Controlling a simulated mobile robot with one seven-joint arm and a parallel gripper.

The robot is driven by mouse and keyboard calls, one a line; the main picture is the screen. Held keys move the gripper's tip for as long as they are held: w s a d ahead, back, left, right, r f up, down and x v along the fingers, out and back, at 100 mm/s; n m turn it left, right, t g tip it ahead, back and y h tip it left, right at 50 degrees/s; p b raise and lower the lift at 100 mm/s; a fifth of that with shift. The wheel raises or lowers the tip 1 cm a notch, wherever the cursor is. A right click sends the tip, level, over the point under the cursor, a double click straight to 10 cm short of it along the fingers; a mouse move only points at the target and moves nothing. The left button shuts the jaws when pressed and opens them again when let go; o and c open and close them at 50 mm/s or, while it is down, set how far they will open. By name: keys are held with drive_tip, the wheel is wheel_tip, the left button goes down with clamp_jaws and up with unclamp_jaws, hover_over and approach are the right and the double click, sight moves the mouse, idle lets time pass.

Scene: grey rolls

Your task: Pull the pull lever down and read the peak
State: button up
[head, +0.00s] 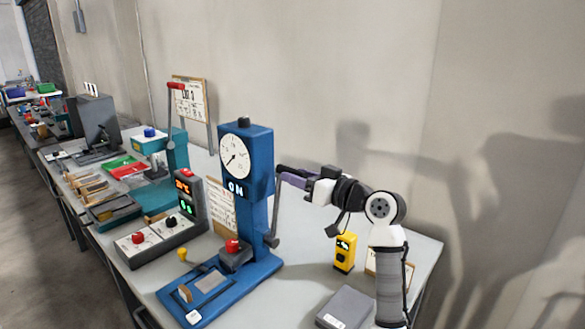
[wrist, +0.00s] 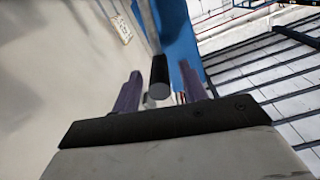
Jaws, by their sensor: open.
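The blue tester (head: 258,160) stands on the bench in the head view. It has a white dial (head: 235,156) and a small display (head: 236,187) that seems to show 0 N. The pull lever (head: 274,222) is a grey rod on its right side, standing nearly upright. Its black grip (wrist: 159,75) shows in the wrist view between my two purple fingers. My gripper (wrist: 160,70) is open, with a gap visible on each side of the grip. In the head view my gripper (head: 284,177) is at the lever's top, coming from the right. Contact cannot be told.
The wall is close behind.

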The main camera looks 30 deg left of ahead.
drive_tip(key=shift+w+a, duration=0.2)
drive_tip(key=shift+a, duration=1)
clamp_jaws()
